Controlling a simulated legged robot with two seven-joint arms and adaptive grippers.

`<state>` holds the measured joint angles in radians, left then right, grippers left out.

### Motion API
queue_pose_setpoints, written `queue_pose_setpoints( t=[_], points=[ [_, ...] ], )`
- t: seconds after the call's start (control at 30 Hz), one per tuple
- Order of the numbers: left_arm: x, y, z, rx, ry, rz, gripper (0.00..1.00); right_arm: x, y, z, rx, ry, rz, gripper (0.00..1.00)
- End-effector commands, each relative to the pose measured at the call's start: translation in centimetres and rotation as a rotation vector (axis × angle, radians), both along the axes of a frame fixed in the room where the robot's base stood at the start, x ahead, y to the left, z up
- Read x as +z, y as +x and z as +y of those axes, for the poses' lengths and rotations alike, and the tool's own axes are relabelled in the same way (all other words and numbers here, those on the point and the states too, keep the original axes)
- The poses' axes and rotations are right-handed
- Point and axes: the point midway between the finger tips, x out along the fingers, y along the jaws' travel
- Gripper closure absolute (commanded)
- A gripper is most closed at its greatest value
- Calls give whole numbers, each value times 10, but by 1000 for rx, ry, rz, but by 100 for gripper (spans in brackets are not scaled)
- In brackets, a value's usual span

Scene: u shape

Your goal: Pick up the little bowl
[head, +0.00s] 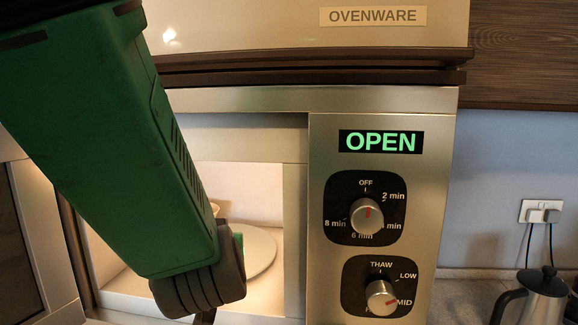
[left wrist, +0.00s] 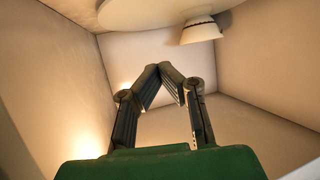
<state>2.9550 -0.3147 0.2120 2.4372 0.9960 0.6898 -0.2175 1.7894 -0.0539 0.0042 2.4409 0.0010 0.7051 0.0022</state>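The little bowl (left wrist: 202,31) is pale with a darker rim line and sits on the white turntable plate (left wrist: 140,12) inside the open microwave. The left wrist view shows them upside down at the top. In the head view only a sliver of the bowl (head: 215,208) shows past my arm, with the plate (head: 262,250) to its right. My left gripper (left wrist: 158,67) is inside the microwave, its fingertips drawn together with nothing between them. It is apart from the bowl. My right gripper is not in view.
The microwave's control panel (head: 380,215) reads OPEN and stands right of the opening. The door (head: 35,235) is swung open at the left. Cavity walls enclose my gripper closely. A cabinet marked OVENWARE (head: 372,16) is above; a kettle (head: 543,295) stands at lower right.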

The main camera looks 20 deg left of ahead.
Motion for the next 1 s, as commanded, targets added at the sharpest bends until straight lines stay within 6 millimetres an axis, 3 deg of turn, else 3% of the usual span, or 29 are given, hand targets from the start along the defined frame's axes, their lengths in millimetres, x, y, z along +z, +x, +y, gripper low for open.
queue_pose_setpoints(
  t=[0.43,0.47,0.67,0.7,1.0],
  points=[
    [2,-9,-8,-8,19,-7,100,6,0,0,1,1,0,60],
    [2,-9,-8,-8,19,-7,95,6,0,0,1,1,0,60],
    [2,-9,-8,-8,18,-6,24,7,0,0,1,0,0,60],
    [2,-9,-8,-7,18,-5,20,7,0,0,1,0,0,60],
    [1,-9,-6,-6,14,-3,20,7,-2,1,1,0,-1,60]
  ],
)
